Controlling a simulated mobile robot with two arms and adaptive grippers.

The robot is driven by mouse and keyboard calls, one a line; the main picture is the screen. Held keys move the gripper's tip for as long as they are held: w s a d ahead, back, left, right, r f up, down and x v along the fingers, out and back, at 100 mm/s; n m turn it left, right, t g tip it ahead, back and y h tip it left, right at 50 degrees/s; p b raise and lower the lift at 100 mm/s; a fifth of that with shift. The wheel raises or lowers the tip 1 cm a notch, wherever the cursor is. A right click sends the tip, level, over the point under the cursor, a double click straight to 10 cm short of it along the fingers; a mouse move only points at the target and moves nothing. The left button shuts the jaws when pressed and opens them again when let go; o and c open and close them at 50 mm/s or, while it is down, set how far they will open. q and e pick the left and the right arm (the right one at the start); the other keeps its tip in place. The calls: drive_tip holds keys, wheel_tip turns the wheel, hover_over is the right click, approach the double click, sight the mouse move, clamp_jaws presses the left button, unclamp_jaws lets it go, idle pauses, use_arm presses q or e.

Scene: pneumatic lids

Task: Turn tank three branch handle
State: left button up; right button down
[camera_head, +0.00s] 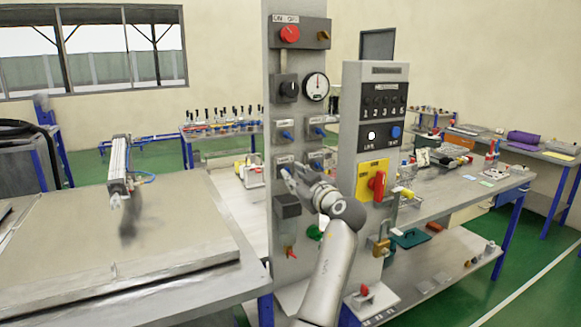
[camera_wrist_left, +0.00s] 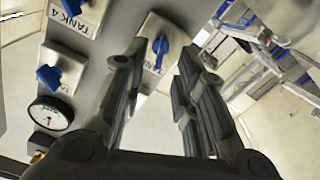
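The grey valve panel (camera_head: 283,235) stands upright in the middle of the head view. Its branch handles are small blue levers on pale square plates. My left gripper (camera_head: 291,177) is at the lower left plate, its arm rising from below. In the left wrist view the left gripper (camera_wrist_left: 157,70) is open, and a blue handle (camera_wrist_left: 160,46) shows between and just beyond its fingertips. The plate label there reads TANK, its number hidden by a finger. The neighbouring plate reads TANK 4, with its blue handle (camera_wrist_left: 72,6) at the top edge. My right gripper is not seen.
A round gauge (camera_head: 316,87) and red knob (camera_head: 290,34) sit higher on the panel. A second grey cabinet (camera_head: 375,146) with a red-and-yellow switch stands close right of my left arm. A workbench with a cylinder (camera_head: 118,165) is at left.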

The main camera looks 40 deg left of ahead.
use_arm(q)
drive_tip(key=shift+p+x, duration=0.4)
drive_tip(key=shift+x, duration=1.25)
clamp_jaws()
drive_tip(key=shift+f+b, duration=0.15)
drive_tip(key=shift+b, duration=0.15)
drive_tip(key=n+b, duration=0.4)
drive_tip(key=b, duration=0.8)
drive_tip(key=shift+f, duration=0.2)
drive_tip(key=shift+s+r+n+b, duration=0.1)
drive_tip(key=shift+r+n+b, duration=0.1)
drive_tip(key=shift+n+b, duration=0.4)
unclamp_jaws()
